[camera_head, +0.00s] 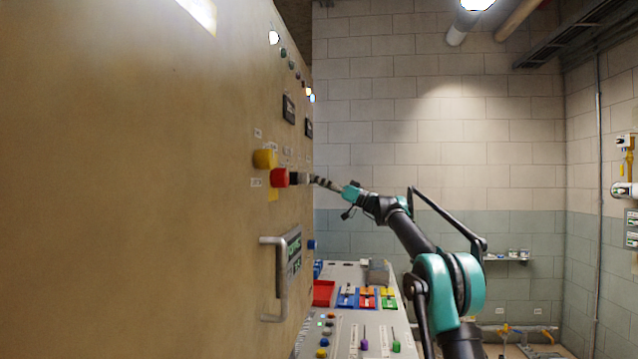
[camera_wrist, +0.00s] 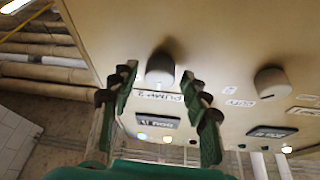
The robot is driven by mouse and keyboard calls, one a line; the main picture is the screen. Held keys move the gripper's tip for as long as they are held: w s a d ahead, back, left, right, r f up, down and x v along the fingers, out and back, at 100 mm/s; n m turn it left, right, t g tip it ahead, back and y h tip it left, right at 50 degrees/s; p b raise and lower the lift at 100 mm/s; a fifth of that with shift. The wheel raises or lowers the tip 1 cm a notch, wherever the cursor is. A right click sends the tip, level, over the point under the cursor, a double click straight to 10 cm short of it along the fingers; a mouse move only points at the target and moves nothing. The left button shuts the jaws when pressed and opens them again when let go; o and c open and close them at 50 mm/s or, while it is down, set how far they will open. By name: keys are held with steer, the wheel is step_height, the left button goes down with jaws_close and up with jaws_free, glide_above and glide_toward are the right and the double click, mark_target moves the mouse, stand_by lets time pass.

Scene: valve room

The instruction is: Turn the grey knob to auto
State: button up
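Two grey knobs stick out of the beige panel in the wrist view: one grey knob (camera_wrist: 160,68) near the middle and a second grey knob (camera_wrist: 272,83) to the right. My gripper (camera_wrist: 159,82) is open, with one finger on each side of the middle knob's outline. I cannot tell whether the fingers touch it. A small label (camera_wrist: 158,96) lies just below this knob. In the head view my gripper (camera_head: 318,182) reaches the panel from the right beside the red button. The knob pointers and the auto mark are not readable.
The panel (camera_head: 150,180) carries a yellow button (camera_head: 263,159), a red button (camera_head: 280,178) and a protruding metal handle (camera_head: 270,280) below. Two dark displays and several lamps sit higher up. A sloped console (camera_head: 345,335) with coloured controls stands under my arm.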

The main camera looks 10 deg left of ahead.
steer(key=c, duration=0.9)
steer(key=shift+c, duration=0.2)
steer(key=shift+m+t, duration=0.4)
steer(key=shift+m, duration=0.1)
steer(key=shift+s+r+m+t+h, duration=0.1)
steer(key=shift+m+t+h, duration=0.5)
steer(key=shift+m, duration=1.2)
steer(key=shift+s+m+t+h, duration=0.1)
steer(key=shift+m+t+h, duration=0.45)
steer(key=shift+m, duration=1.25)
steer(key=shift+r+m+t+h, duration=0.1)
steer(key=shift+m+t+h, duration=0.5)
steer(key=shift+m, duration=1.2)
steer(key=shift+t, duration=0.25)
steer(key=o, duration=1.2)
steer(key=shift+c, duration=0.2)
